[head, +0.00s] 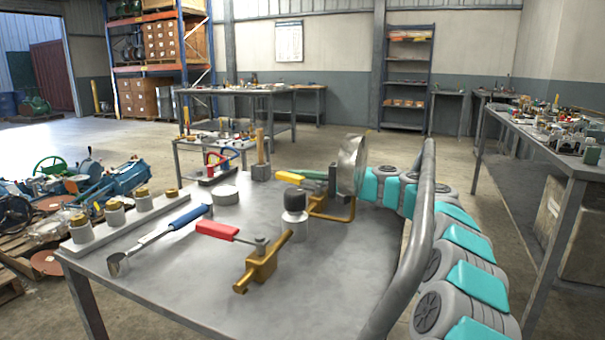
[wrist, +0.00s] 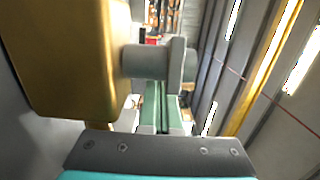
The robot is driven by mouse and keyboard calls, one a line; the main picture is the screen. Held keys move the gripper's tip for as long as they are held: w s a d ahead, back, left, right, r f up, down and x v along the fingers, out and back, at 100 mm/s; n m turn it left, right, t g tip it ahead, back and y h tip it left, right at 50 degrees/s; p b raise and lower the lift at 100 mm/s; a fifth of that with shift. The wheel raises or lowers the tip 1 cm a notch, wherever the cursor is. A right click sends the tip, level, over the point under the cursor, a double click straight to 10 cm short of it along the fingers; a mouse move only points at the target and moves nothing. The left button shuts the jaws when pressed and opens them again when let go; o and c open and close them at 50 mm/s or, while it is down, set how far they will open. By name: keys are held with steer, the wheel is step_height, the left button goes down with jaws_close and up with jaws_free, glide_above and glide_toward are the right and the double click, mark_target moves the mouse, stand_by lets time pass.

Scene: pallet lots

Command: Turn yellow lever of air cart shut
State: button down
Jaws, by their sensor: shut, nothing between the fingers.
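The yellow lever (head: 288,177) shows in the head view at the far right part of the cart top, its handle pointing left. A grey stem (wrist: 160,62) juts right from that block. My gripper (head: 305,173) has green fingers, reaching in from the right just behind the lever. They look closed in the wrist view (wrist: 160,105). Whether they touch the lever is unclear. The air cart (head: 320,300) has a grey metal top.
A red-handled brass valve (head: 262,262) stands nearer on the cart. A curved grey rail (head: 410,265) borders the right side. The front of the top is clear.

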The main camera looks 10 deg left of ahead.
steer(key=shift+s+a+n+g+p, duration=0.25)
steer(key=shift+n+g, duration=0.25)
steer(key=shift+g, duration=0.3)
stand_by(0.5)
steer(key=shift+d, duration=0.2)
